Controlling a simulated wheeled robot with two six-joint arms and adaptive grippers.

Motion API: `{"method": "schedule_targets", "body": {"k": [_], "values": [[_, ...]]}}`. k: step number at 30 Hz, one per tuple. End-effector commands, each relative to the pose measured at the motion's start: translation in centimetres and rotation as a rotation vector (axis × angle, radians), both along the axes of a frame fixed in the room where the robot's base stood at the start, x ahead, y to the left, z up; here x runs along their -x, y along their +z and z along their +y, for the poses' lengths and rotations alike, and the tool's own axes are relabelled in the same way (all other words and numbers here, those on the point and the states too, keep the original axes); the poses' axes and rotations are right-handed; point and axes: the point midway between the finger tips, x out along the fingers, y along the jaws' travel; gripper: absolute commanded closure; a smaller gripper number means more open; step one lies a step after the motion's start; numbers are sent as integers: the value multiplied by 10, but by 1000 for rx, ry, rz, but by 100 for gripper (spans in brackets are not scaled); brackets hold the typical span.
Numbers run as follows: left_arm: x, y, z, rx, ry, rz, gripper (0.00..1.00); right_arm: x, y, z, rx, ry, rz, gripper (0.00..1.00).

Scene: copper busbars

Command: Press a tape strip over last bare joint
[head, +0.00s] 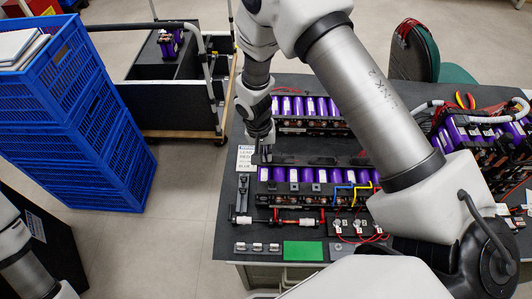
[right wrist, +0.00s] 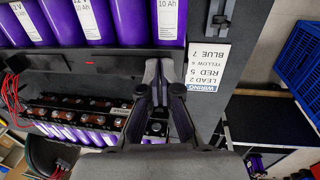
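My right gripper (head: 264,155) points down at the left end of the battery module with purple cells (head: 310,175). In the right wrist view its two fingers (right wrist: 159,72) converge, with only a narrow dark gap between the tips. I cannot tell whether a thin tape strip is held there. A dark block with a bolt (right wrist: 156,128) shows between the fingers. Copper-brown joints (right wrist: 85,105) run along a dark rail left of the gripper. No tape strip can be made out clearly. My left arm shows at the lower left of the head view; its gripper is outside the frame.
A wiring card (right wrist: 208,75) lies beside the module. A green pad (head: 303,251) and a small tray (head: 257,248) lie at the front edge. Blue crates (head: 75,120) stand left of the table. Another module with wires (head: 485,130) is at the right.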

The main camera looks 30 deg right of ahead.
Motion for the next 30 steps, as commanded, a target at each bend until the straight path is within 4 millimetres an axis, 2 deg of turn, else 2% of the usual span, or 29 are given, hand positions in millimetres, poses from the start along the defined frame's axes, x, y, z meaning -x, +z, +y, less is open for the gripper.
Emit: {"method": "schedule_targets", "body": {"k": [8,9,12,23,26,30], "values": [[0,0,0,0,0,0,60,1,-1,0,0,0,2,100],[0,0,0,0,0,0,60,1,-1,0,0,0,2,95],[0,0,0,0,0,0,60,1,-1,0,0,0,2,65],[0,0,0,0,0,0,60,0,3,0,0,0,0,65],[0,0,0,0,0,0,60,-2,15,2,1,-2,-2,65],[0,0,0,0,0,0,60,-5,48,6,1,-1,-4,65]]}}
